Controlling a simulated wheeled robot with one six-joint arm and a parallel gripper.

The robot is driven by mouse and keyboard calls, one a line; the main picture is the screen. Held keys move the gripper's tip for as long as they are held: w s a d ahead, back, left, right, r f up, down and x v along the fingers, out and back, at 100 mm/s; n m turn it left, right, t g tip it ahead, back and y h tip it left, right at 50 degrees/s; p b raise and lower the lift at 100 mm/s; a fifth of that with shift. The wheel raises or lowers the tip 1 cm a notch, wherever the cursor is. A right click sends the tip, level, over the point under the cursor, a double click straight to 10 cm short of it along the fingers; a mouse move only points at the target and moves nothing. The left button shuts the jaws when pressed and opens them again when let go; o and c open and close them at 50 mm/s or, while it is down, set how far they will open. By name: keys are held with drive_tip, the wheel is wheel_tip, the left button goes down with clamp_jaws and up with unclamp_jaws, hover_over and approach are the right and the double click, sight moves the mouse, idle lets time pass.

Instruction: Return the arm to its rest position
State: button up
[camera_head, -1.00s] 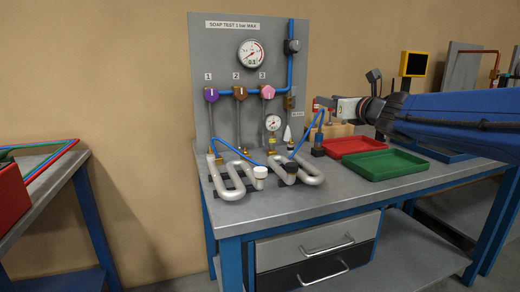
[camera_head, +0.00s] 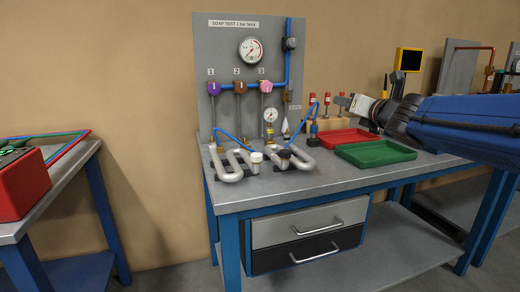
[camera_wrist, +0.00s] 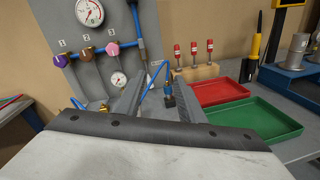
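My arm (camera_head: 460,125) reaches in from the right edge of the head view, above the workbench. My gripper (camera_head: 340,100) points left toward the test panel, above and behind the red tray. In the wrist view my gripper (camera_wrist: 160,100) shows two grey fingers standing apart. Nothing is held between them; a blue hose and a blue fitting show in the gap, beyond the fingers. Two silver serpentine coils (camera_head: 226,166) lie on the bench in front of the panel, one with a white cap and one with a black cap.
The grey test panel (camera_head: 228,60) carries a gauge and three coloured valve knobs. A red tray (camera_head: 345,137) and a green tray (camera_head: 375,153) lie below my arm. A wooden block (camera_wrist: 196,71) holds three red-topped tools. The bench front is clear.

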drive_tip(key=s+d+f+m+g+h, duration=0.3)
drive_tip(key=s+d+f+m, duration=0.1)
drive_tip(key=s+f+m, duration=0.6)
drive_tip(key=s+d+f+m+g+h, duration=0.35)
drive_tip(key=s+f+m, duration=0.35)
drive_tip(key=m, duration=0.4)
drive_tip(key=s+a+f+m+g+y, duration=0.1)
drive_tip(key=s+a+f+m+g, duration=0.1)
drive_tip(key=s+f+m, duration=0.4)
drive_tip(key=s+a+f+m+g+y, duration=0.2)
drive_tip(key=s+f+m+g, duration=0.2)
drive_tip(key=s+f+m, duration=0.3)
drive_tip(key=s+f, duration=0.4)
drive_tip(key=s, duration=0.2)
drive_tip(key=shift+s+a+f+m, duration=0.15)
drive_tip(key=shift+s+a+m, duration=0.15)
drive_tip(key=shift+s, duration=0.1)
drive_tip(key=shift+d+y, duration=0.1)
drive_tip(key=shift+y, duration=0.15)
